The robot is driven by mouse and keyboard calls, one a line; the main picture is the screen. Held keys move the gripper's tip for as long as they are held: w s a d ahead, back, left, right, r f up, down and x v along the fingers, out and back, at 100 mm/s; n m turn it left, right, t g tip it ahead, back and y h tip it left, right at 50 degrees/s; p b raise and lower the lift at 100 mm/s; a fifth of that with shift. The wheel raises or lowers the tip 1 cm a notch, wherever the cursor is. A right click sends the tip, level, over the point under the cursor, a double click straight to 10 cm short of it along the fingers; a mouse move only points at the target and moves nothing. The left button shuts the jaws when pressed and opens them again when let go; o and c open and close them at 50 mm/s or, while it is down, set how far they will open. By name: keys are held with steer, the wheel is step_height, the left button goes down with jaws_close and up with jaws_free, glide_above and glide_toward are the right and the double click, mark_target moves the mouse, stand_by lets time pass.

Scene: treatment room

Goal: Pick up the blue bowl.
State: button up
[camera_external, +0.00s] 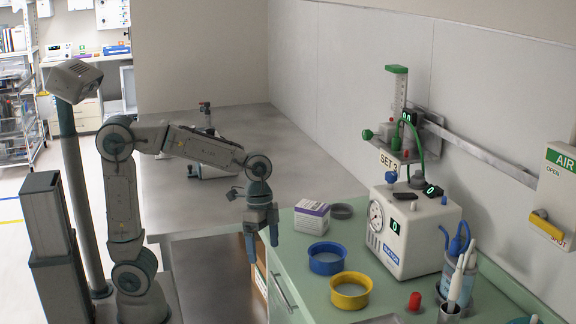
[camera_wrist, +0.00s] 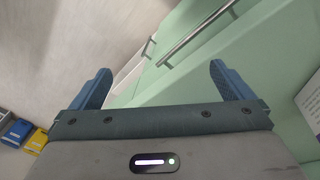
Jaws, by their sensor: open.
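The blue bowl (camera_external: 327,259) stands upright on the green cabinet top, between a white-and-purple box and a yellow bowl. It looks empty. My gripper (camera_external: 262,242) points downward left of the blue bowl, near the cabinet's left edge. Its two fingers are apart with nothing between them. In the wrist view my gripper (camera_wrist: 160,82) shows both blue fingers spread, with the cabinet's edge and a drawer handle beyond them. The blue bowl is not visible in the wrist view.
The yellow bowl (camera_external: 350,291) sits just in front of the blue bowl. The white-and-purple box (camera_external: 312,217) and a grey bowl (camera_external: 341,211) stand behind. A white machine (camera_external: 413,230) is to the right. A red-capped object (camera_external: 415,301) is near the front. A grey table (camera_external: 250,130) lies behind.

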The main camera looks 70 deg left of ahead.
steer(key=w+d+r+m+p, duration=0.3)
steer(key=w+r+m+p, duration=0.1)
steer(key=w+r, duration=0.3)
step_height(320, 180, up, 4)
steer(key=m+y+p, duration=0.1)
steer(key=m+p, duration=0.3)
steer(key=m, duration=0.1)
glide_above(327, 255)
steer(key=s+d, duration=0.2)
steer(key=f, duration=0.4)
steer(key=d+f, duration=0.1)
steer(key=f, duration=0.4)
steer(key=d+f, duration=0.1)
steer(key=f, duration=0.3)
steer(key=shift+w+f+b, duration=0.15)
steer(key=shift+f+b, duration=0.25)
steer(key=c, duration=0.7)
